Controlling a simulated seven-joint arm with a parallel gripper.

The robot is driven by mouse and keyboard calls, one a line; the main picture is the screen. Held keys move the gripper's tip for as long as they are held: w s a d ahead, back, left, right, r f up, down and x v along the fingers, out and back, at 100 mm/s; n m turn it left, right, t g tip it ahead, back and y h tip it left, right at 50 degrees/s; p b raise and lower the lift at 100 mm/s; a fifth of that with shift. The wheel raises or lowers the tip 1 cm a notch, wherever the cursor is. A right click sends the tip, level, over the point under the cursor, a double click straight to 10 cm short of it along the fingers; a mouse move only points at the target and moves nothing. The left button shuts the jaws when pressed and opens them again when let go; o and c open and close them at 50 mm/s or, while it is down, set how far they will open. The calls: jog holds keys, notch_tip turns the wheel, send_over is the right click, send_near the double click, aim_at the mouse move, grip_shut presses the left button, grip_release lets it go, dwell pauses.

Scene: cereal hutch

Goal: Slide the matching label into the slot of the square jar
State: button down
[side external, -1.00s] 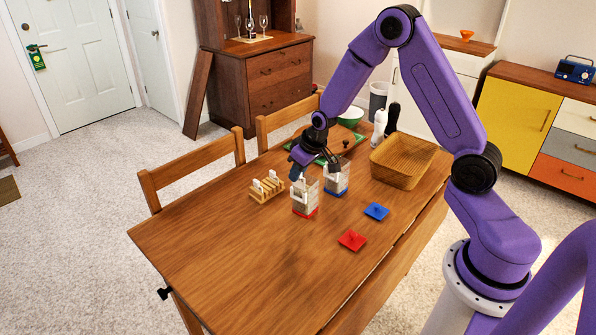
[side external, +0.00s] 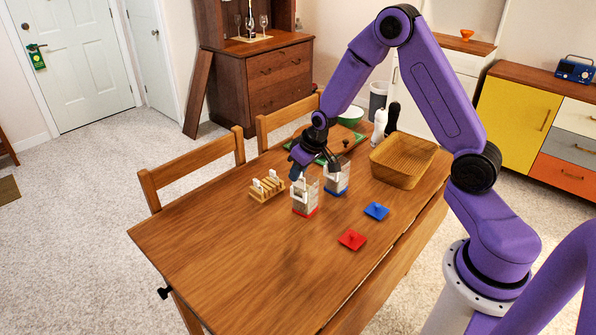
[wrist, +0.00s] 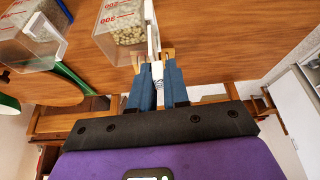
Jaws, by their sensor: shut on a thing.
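My gripper (wrist: 157,72) is shut on a white label (wrist: 157,70), which stands on edge between the blue fingertips. In the wrist view the label is right beside the face of a clear jar (wrist: 122,28) with pale contents. Whether it is in a slot cannot be told. In the side view this appears to be the red-based jar (side external: 305,199), with my gripper over its top left. A second clear jar, with a blue base (side external: 337,186), stands behind it to the right. The label's markings are not readable.
A wooden rack (side external: 267,191) with white labels stands left of the jars. A blue lid (side external: 376,211) and a red lid (side external: 352,240) lie in front to the right. A wooden basket (side external: 404,163) is at the back right. The table's left front is clear.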

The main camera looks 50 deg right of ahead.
jog(key=shift+f, duration=1.2)
dwell(1.1)
jog(key=c, duration=0.7)
grip_release()
jog(key=shift+r, duration=3)
